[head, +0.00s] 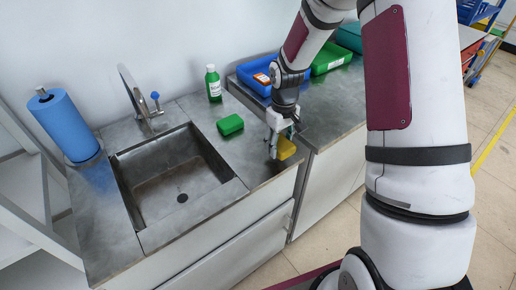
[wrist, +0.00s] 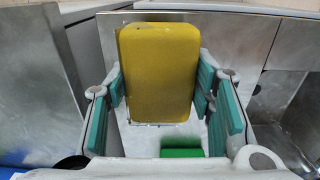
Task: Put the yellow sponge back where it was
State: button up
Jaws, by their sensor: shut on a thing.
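The yellow sponge (head: 286,148) is held by my gripper (head: 281,138) near the front right of the sink counter in the head view. In the wrist view the sponge (wrist: 159,72) fills the space between the teal-padded fingers of my gripper (wrist: 162,92), which is shut on it. The head view does not clearly tell whether the sponge touches the counter edge. A green sponge (head: 230,124) lies on the counter to the left of my gripper. It also shows below the yellow sponge in the wrist view (wrist: 182,153).
A metal sink (head: 172,177) lies left of the green sponge. A green bottle (head: 213,84) stands at the wall. A blue paper roll (head: 63,125) stands at the left. A blue tray (head: 250,73) and a green tray (head: 330,60) sit on the right-hand counter.

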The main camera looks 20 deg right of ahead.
send_over(258, 156)
jog(key=shift+s+d+f, duration=0.15)
jog(key=shift+d+f, duration=0.15)
jog(key=shift+d, duration=0.1)
jog(key=shift+w+a, duration=0.3)
jog(key=shift+a, duration=0.25)
notch_tip(258, 156, down, 3)
jog(key=shift+s+d+r+p, duration=0.15)
jog(key=shift+r+p, duration=0.05)
jog(key=shift+p, duration=0.4)
jog(key=shift+f, duration=0.5)
jog(key=shift+f, duration=0.15)
jog(key=o, duration=1.2)
